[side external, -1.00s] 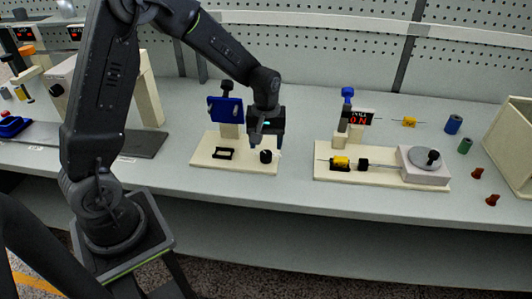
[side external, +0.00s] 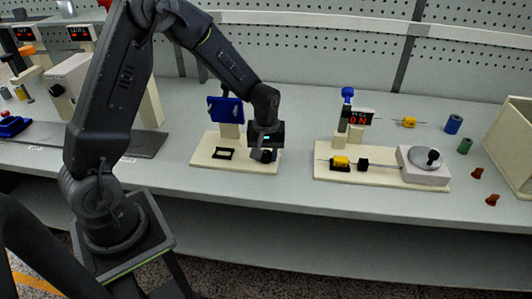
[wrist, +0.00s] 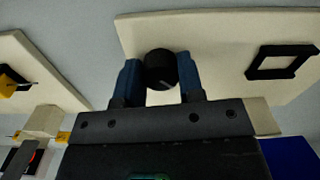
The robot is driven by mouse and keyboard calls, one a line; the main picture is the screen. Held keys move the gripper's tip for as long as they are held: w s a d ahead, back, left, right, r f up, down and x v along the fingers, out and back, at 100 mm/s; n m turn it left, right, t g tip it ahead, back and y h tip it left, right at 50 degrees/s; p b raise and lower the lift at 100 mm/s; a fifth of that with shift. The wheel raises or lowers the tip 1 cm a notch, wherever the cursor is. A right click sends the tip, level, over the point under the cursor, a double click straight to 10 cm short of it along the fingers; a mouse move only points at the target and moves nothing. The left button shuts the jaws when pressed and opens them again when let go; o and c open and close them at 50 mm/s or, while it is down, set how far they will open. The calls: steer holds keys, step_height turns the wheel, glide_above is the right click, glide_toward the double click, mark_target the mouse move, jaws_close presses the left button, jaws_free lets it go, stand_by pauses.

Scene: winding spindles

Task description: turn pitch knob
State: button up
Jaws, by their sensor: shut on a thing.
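The black round pitch knob (wrist: 160,66) stands on a cream base plate (side external: 205,156); a pale mark shows on its top. In the wrist view the two blue fingers of my gripper (wrist: 160,76) are on either side of the knob, shut on it. In the side external view my gripper (side external: 264,153) points down over the right part of that plate, and its fingers mostly hide the knob. A black rectangular frame (side external: 224,154) lies on the same plate to the left.
A blue panel (side external: 225,110) stands behind the knob's plate. To the right, another cream plate (side external: 390,179) bears a yellow spool (side external: 340,161), a grey crank disc (side external: 418,156) and a red-lettered display (side external: 358,117). Loose blue (side external: 453,124), green and red-brown pieces lie farther right.

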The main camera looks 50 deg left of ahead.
steer(key=c, duration=0.3)
steer(key=m, duration=0.4)
steer(key=shift+m, duration=0.4)
steer(key=shift+a+m, duration=0.1)
steer(key=shift+m, duration=1.8)
steer(key=o, duration=0.9)
